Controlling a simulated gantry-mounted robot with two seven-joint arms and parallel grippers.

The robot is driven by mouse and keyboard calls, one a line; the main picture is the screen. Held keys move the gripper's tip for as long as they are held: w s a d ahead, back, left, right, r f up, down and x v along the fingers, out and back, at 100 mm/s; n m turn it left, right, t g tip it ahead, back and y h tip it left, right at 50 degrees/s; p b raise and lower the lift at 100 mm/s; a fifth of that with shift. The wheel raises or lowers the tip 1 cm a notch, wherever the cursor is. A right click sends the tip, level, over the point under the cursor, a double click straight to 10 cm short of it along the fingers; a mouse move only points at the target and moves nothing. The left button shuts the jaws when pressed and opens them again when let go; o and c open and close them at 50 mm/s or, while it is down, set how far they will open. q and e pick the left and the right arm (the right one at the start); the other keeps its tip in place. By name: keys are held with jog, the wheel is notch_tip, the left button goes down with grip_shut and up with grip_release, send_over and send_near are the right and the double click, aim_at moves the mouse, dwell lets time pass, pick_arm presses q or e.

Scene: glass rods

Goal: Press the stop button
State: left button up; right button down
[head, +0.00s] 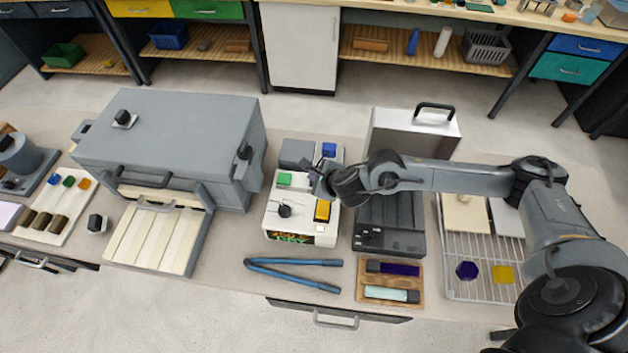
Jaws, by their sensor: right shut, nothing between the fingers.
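A white control box (275,217) stands on the bench at the middle. No label marks which of these is the stop button. My right gripper (310,172) is shut and empty, reaching in from the right over the back right part of the white box. It hides part of that corner, and I cannot tell if its tips touch anything. My left gripper is out of view.
A large grey furnace-like box (180,130) stands at left. Blue tongs (293,273) lie in front of the control box. A black device (390,222), a wooden tray (391,282) and a wire rack (480,290) are at right. The bench front edge is bare near the tongs.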

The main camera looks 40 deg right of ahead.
jog(key=shift+f+b, duration=0.5)
jog(key=shift+b, duration=0.1)
dwell(0.7)
dwell(0.4)
jog(key=shift+r, duration=0.1)
jog(key=shift+r+p, duration=0.65)
jog(key=shift+r, duration=0.2)
notch_tip(320, 180, up, 5)
jog(key=p, duration=0.4)
